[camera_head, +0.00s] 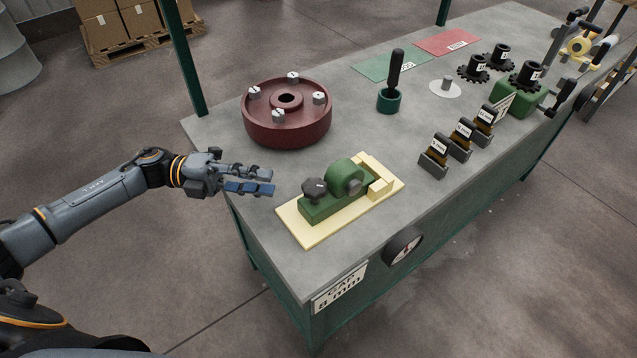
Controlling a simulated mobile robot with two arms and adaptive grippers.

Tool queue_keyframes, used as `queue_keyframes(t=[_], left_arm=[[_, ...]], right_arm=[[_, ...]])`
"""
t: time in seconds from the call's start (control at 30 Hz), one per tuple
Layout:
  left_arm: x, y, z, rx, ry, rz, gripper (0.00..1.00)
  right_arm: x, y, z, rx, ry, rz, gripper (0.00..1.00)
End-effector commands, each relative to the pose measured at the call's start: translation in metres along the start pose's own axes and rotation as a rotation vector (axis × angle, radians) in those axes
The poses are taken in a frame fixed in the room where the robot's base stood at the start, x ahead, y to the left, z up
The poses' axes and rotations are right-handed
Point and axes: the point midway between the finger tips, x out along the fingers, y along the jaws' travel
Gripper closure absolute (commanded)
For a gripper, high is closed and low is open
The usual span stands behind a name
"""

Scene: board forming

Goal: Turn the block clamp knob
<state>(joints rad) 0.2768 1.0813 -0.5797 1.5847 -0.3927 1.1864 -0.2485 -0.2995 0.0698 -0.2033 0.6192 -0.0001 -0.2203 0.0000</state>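A green block clamp (334,199) sits on a pale yellow base plate (318,234) at the near left corner of the table. Its dark grey lobed knob (314,188) is at the clamp's left end. A round green part with a grey centre stands behind the knob, and a cream block (380,188) is at the right end. My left gripper (270,181) is just left of the knob and apart from it, pointing right. Its fingers look spread with a gap between them and nothing in it. My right gripper is not in view.
A dark red flanged disc (287,128) with several bolts stands behind the clamp. A green cup with a black-handled tool (390,98) and several labelled blocks (434,160) stand farther right. A dial (403,246) and a "GAP 8 mm" sign (340,288) are on the front edge.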

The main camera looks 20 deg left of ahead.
Motion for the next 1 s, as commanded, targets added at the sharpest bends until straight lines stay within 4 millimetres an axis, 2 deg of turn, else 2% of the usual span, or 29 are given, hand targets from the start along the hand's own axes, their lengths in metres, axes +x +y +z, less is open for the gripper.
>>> queue_keyframes(t=[0.07,0.17,0.3,0.43,0.6,0.9,0.93,1.0], left_arm=[[0.02,-0.006,-0.001,0.002,0.005,-0.006,0.72],[0.042,-0.005,-0.001,0.002,0.004,-0.005,0.72],[0.069,-0.005,-0.001,0.002,0.004,-0.005,0.72],[0.088,-0.004,0.0,0.002,0.002,-0.003,0.72],[0.1,-0.002,0.0,0.002,0.001,-0.002,0.72],[0.102,-0.001,0.0,0.002,0.0,-0.001,0.72],[0.102,-0.001,0.0,0.002,0.0,-0.001,0.76],[0.102,-0.001,0.0,0.002,0.0,-0.001,0.9]], right_arm=[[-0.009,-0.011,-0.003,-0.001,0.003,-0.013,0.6],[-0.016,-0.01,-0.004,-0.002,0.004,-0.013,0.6],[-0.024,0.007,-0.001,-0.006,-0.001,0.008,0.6],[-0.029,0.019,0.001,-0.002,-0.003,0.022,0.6],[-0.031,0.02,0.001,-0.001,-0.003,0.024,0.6],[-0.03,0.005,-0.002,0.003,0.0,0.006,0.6],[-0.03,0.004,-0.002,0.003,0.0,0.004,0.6],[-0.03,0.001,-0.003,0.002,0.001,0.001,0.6]])
